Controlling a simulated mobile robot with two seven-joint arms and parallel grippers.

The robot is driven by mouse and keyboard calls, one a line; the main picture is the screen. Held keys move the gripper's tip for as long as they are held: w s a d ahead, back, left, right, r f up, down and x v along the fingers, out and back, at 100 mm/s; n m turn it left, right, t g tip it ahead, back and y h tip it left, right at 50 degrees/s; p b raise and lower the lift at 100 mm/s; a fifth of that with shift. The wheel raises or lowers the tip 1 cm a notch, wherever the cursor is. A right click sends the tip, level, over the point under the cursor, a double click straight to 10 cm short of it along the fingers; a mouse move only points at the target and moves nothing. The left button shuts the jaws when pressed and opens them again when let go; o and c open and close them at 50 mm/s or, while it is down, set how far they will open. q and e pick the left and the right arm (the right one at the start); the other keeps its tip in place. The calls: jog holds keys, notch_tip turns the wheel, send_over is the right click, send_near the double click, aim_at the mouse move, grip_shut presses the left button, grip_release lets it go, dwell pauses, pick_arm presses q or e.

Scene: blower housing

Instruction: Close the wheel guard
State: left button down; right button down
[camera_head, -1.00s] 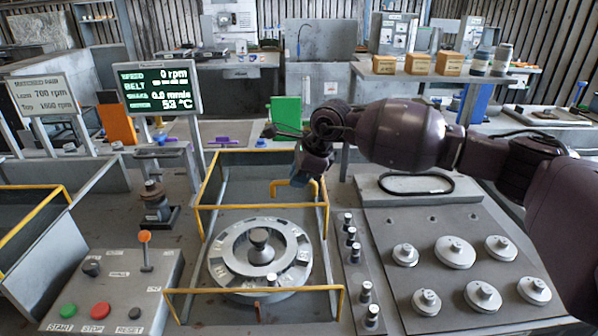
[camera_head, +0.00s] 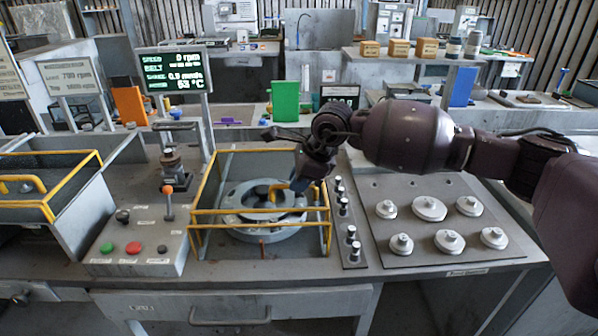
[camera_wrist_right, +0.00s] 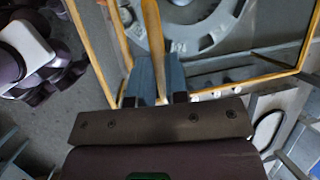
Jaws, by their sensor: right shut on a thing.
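The wheel guard (camera_head: 212,176) is a yellow-edged frame around the grey wheel (camera_head: 238,196) in the middle of the bench. Its yellow rails pass in front of and beside the wheel; I cannot tell exactly how far it is tilted. My right gripper (camera_head: 299,184) is at the guard's right part, by a bent yellow handle (camera_head: 275,188). In the right wrist view the blue-grey fingers (camera_wrist_right: 154,78) are shut on a yellow bar (camera_wrist_right: 153,40), with the wheel (camera_wrist_right: 200,38) beyond. My left gripper is not in view.
A control box (camera_head: 150,235) with a lever and buttons stands left of the guard. A strip of dark-topped pegs (camera_head: 346,220) and a plate with several grey discs (camera_head: 430,208) lie to the right. A screen (camera_head: 173,78) stands behind.

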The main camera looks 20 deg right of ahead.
jog(key=s, duration=0.1)
jog(key=s+a+p, duration=0.1)
jog(key=s, duration=0.1)
jog(key=shift+s, duration=0.25)
jog(key=c, duration=1.1)
grip_release()
jog(key=shift+s, duration=0.25)
jog(key=shift+w, duration=0.1)
jog(key=shift+r, duration=0.1)
jog(key=v, duration=1)
jog(key=shift+d+r, duration=0.1)
jog(key=shift+r, duration=0.15)
